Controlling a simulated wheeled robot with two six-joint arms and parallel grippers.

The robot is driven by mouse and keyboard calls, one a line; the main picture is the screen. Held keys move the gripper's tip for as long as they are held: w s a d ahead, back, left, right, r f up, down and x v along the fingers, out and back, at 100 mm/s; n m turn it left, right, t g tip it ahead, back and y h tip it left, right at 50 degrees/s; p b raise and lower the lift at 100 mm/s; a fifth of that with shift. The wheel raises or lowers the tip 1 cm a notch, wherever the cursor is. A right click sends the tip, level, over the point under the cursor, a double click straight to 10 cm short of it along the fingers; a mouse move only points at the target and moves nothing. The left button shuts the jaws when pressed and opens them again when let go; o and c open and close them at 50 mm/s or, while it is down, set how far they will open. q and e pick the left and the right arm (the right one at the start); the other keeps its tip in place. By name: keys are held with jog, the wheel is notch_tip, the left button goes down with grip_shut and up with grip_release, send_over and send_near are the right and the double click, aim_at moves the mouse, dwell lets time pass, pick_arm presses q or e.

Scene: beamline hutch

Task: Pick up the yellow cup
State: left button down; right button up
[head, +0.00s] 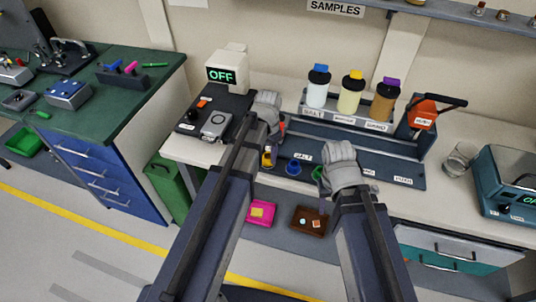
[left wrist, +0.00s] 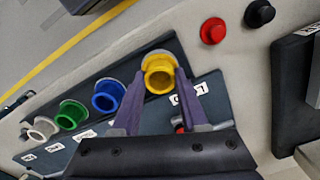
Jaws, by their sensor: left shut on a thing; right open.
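The yellow cup (left wrist: 158,78) stands at the end of a row of cups on a dark labelled rack (left wrist: 190,100). In the head view the yellow cup (head: 267,158) is small, just below my left gripper (head: 269,143). In the left wrist view the purple fingers of my left gripper (left wrist: 160,92) close on the cup from both sides. I cannot tell whether the cup is clear of the rack. My right gripper (head: 323,200) is open and empty near the front of the rack, its fingers partly hidden by its own wrist.
A blue cup (left wrist: 107,97), a green cup (left wrist: 71,114) and a white cup (left wrist: 42,129) stand in the same row. Red (left wrist: 213,30) and black (left wrist: 260,13) round objects lie close by. Behind the rack stand capped bottles (head: 350,92); a glass beaker (head: 459,158) is at right.

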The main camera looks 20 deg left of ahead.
notch_tip(320, 180, up, 9)
jog(key=p, duration=0.8)
jog(key=shift+f+b, duration=0.35)
jog(key=shift+f, duration=0.2)
dwell(0.7)
